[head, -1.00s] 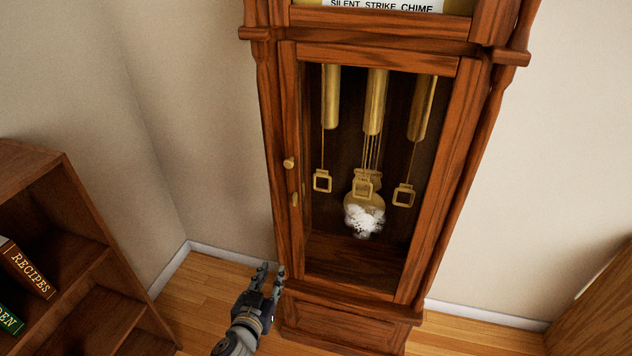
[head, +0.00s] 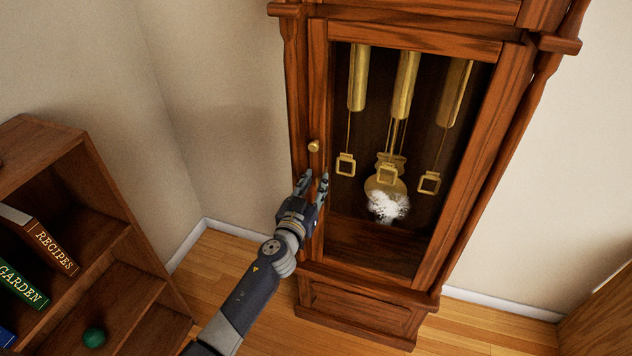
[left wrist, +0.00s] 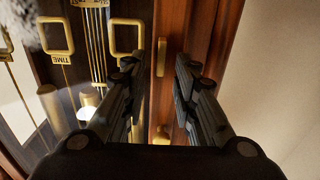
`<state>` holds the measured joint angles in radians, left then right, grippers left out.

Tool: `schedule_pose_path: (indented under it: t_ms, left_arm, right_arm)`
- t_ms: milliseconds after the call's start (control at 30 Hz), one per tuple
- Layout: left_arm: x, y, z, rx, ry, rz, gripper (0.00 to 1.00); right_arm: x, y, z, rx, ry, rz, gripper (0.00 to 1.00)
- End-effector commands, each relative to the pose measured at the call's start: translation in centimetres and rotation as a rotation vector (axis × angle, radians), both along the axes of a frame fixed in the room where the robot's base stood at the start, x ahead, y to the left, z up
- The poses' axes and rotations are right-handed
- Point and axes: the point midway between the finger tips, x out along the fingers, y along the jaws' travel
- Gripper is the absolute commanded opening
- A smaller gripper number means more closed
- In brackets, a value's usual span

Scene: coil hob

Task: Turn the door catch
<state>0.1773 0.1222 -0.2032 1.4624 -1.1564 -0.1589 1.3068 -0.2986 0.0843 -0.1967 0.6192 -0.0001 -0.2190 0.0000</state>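The door catch (left wrist: 162,57) is a small upright brass bar on the wooden door frame of a tall clock. In the left wrist view it shows in the gap between my fingers, near their tips. In the head view my gripper hides most or all of it. A round brass knob (head: 314,146) sits on the same frame just above my fingertips; it also shows in the left wrist view (left wrist: 160,135). My left gripper (head: 314,178) is open and empty in front of the frame; I see no clear contact with the catch. My right gripper is not in view.
The clock's glazed door (head: 475,170) looks closed. Behind it hang brass weights and a pendulum (head: 385,181) with a white fluffy lump (head: 388,207). A bookshelf (head: 75,170) with books and a green ball (head: 94,337) stands left. Floor is clear between them.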

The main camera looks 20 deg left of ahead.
Motion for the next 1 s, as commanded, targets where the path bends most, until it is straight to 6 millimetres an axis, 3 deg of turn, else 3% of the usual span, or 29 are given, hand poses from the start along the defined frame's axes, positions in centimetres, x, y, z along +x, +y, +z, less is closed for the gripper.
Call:
schedule_pose_path:
  t_ms: [200, 433, 567, 1000]
  left_arm:
    - [1.1, -0.1, 0.0, -0.001, 0.001, -0.001, 0.27]
    - [1.1, -0.1, 0.0, -0.001, 0.001, -0.001, 0.27]
    - [1.1, -0.1, 0.0, -0.001, 0.001, -0.001, 0.0]
    - [1.0, -0.1, -0.1, 0.029, 0.0, -0.001, 0.0]
  right_arm:
    - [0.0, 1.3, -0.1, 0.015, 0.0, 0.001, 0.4]
    - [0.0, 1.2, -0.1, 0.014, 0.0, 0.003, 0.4]
    - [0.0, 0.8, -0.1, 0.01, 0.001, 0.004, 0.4]
    - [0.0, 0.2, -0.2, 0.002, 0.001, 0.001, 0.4]
